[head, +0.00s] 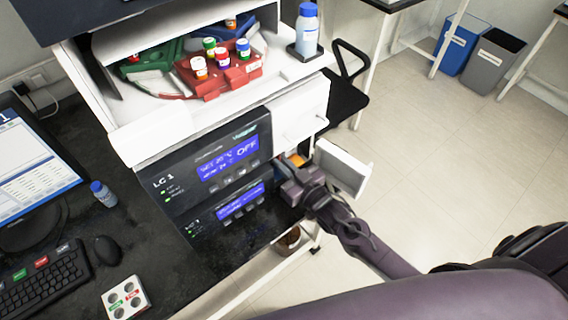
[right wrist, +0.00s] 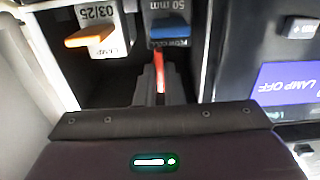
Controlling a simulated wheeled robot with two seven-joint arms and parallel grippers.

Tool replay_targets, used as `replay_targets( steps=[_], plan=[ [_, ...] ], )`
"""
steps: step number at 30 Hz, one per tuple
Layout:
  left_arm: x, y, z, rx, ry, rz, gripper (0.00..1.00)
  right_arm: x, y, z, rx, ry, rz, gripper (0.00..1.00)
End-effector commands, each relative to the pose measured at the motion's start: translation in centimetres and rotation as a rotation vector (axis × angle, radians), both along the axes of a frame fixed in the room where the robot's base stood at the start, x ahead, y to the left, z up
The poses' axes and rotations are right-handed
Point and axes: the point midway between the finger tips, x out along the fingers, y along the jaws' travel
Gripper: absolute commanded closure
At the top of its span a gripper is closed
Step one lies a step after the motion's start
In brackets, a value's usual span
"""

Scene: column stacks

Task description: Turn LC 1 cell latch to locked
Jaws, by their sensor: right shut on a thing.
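The LC 1 unit (head: 205,165) has a dark front with a blue display reading OFF. My right gripper (head: 292,190) is at the open bay on its right side. In the right wrist view the right gripper (right wrist: 160,92) is shut on a red lever (right wrist: 160,68), which I take to be the cell latch. The lever points toward me, below the blue-handled flow cell (right wrist: 170,30) marked 50 mm. The fingers hide the lever's near end. In the head view the gripper covers the latch. My left gripper is not in view.
An orange-handled lamp module (right wrist: 90,38) sits beside the flow cell. A white door (head: 343,168) stands open just right of my gripper. A second unit (head: 230,208) is below LC 1. A tray of capped vials (head: 230,80) and a blue-capped bottle (head: 307,32) stand on top.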

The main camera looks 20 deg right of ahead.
Motion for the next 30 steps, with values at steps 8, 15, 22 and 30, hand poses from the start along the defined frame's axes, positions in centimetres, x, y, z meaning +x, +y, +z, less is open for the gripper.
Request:
replay_targets(
  steps=[8,15,22,30],
  plan=[
    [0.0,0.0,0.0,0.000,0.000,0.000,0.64,0.0,0.0,-0.1,-0.002,0.002,0.000,0.74],
    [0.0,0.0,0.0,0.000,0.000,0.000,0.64,0.0,0.0,0.0,0.000,0.001,0.000,0.70],
    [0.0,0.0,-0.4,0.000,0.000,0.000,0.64,-1.5,-0.5,-0.3,-0.001,0.004,0.000,0.70],
    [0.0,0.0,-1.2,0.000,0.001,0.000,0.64,-5.6,-2.0,-0.3,-0.001,0.004,0.001,0.70]
  ],
)
